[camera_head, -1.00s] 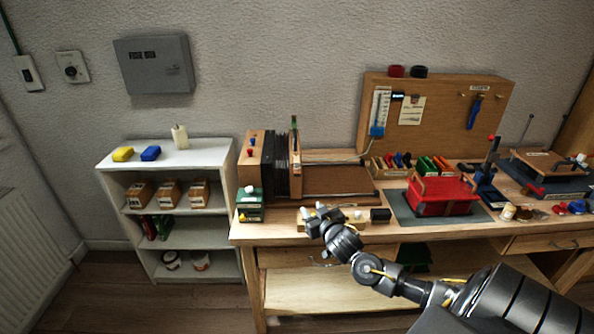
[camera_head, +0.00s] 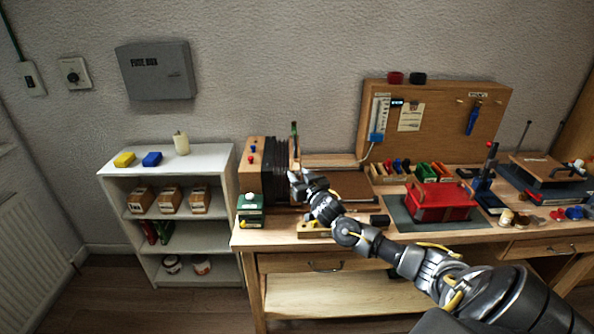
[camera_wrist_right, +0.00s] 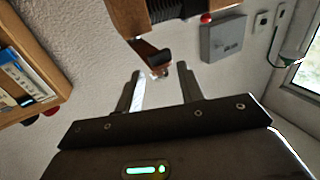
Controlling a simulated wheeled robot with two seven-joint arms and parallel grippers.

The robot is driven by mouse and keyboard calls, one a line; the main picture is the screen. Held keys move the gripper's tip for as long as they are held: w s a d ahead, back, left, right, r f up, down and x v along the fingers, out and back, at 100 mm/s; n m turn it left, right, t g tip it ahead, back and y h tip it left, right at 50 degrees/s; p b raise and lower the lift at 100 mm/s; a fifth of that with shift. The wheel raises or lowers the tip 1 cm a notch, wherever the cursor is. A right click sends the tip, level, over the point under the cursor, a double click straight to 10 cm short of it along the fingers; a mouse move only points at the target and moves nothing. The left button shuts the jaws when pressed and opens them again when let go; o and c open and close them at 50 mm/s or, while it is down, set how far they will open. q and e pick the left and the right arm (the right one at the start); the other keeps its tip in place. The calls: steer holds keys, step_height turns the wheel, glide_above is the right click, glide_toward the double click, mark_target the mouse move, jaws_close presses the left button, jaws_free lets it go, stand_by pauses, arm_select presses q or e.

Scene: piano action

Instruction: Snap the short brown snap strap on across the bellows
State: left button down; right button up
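The bellows (camera_head: 281,158) are dark pleats between wooden end boards, standing at the bench's left end. They also show at the top of the right wrist view (camera_wrist_right: 172,9). A short brown strap-like piece (camera_wrist_right: 149,52) with a small shiny fitting at its end sticks out from the wooden end board (camera_wrist_right: 128,14). My right gripper (camera_head: 294,180) is in front of the bellows' right side. In the right wrist view its fingers (camera_wrist_right: 162,84) are apart, with nothing clearly gripped; the strap's end lies just beyond the tips. In the head view my gripper hides the strap area. My left gripper is out of view.
A green box (camera_head: 250,205) stands at the bench's left front corner. A wooden block (camera_head: 312,229) lies at the front edge below my right arm. A red case (camera_head: 440,200) sits on a mat to the right. A white shelf (camera_head: 200,157) stands left of the bench.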

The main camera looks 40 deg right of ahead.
steer(key=shift+x, duration=1)
jaws_close()
